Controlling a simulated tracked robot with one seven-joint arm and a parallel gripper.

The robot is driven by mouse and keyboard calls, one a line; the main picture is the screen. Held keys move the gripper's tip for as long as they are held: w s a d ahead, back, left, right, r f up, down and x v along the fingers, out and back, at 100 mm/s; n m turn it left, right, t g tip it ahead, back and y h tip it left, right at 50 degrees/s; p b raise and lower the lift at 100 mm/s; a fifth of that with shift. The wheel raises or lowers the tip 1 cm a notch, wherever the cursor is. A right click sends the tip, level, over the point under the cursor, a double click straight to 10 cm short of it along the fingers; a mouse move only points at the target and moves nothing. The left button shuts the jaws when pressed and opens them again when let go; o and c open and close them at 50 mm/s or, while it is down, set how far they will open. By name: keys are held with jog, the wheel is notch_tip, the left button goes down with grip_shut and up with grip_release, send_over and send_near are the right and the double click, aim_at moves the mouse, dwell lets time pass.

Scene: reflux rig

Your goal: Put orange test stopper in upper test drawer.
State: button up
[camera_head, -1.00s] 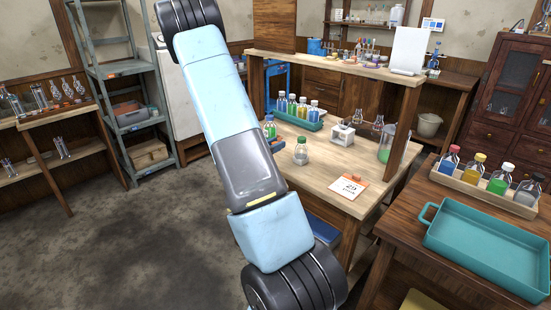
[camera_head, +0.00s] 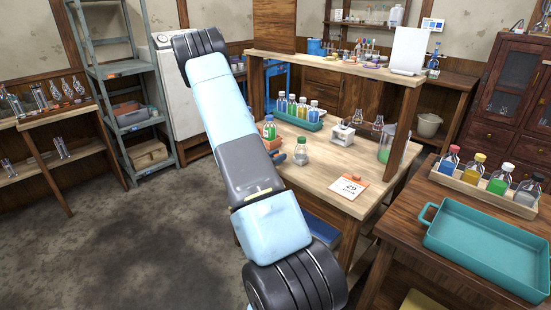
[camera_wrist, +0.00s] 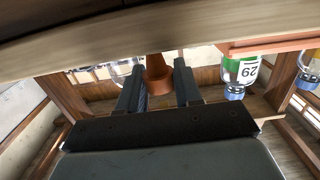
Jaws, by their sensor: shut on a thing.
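In the wrist view my gripper (camera_wrist: 159,66) has its two dark fingers on either side of the orange stopper (camera_wrist: 158,80), which shows as an orange-brown, tapered piece between them. The gripper is shut on it. I cannot pick out the upper test drawer in either view.
A teal tray (camera_head: 487,248) lies on the right table. Floor at left is clear.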

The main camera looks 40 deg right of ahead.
jog(key=o, duration=1)
jog(key=shift+f, duration=0.1)
